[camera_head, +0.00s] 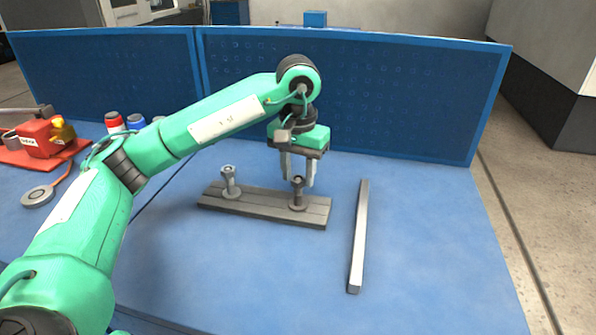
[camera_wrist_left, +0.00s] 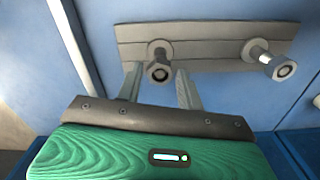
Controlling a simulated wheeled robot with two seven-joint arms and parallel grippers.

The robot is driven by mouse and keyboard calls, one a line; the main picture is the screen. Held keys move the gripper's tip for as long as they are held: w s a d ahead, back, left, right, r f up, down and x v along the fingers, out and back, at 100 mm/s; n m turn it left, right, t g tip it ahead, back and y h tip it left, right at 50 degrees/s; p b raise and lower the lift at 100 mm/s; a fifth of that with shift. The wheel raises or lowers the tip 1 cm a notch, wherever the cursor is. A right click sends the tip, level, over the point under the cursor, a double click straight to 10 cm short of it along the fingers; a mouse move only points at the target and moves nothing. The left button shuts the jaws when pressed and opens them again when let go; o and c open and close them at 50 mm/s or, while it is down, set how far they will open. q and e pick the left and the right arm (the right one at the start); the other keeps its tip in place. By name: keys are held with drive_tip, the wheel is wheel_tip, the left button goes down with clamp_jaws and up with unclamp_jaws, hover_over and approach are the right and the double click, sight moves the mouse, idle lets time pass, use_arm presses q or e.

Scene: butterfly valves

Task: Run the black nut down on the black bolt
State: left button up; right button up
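The black bolt (camera_head: 297,200) stands upright near the right end of a grey base plate (camera_head: 262,205). The black nut (camera_head: 298,181) sits near its top; in the wrist view the dark hex nut (camera_wrist_left: 159,72) shows around the bolt's end. My left gripper (camera_head: 298,183) points down over this bolt, its arm reaching in from the left. It is open, with one finger on each side of the nut. In the wrist view the left gripper (camera_wrist_left: 157,75) shows gaps between both fingers and the nut. My right gripper is not in view.
A lighter bolt with a nut (camera_head: 229,180) stands at the plate's left end. A long grey bar (camera_head: 359,235) lies right of the plate. A red box (camera_head: 45,138) and small bottles (camera_head: 114,122) are at the left. A blue pegboard (camera_head: 400,95) closes the back.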

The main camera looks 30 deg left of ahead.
use_arm(q)
drive_tip(key=n, duration=0.8)
drive_tip(key=shift+n, duration=0.3)
drive_tip(key=n, duration=0.8)
drive_tip(key=shift+p, duration=0.3)
drive_tip(key=c, duration=0.8)
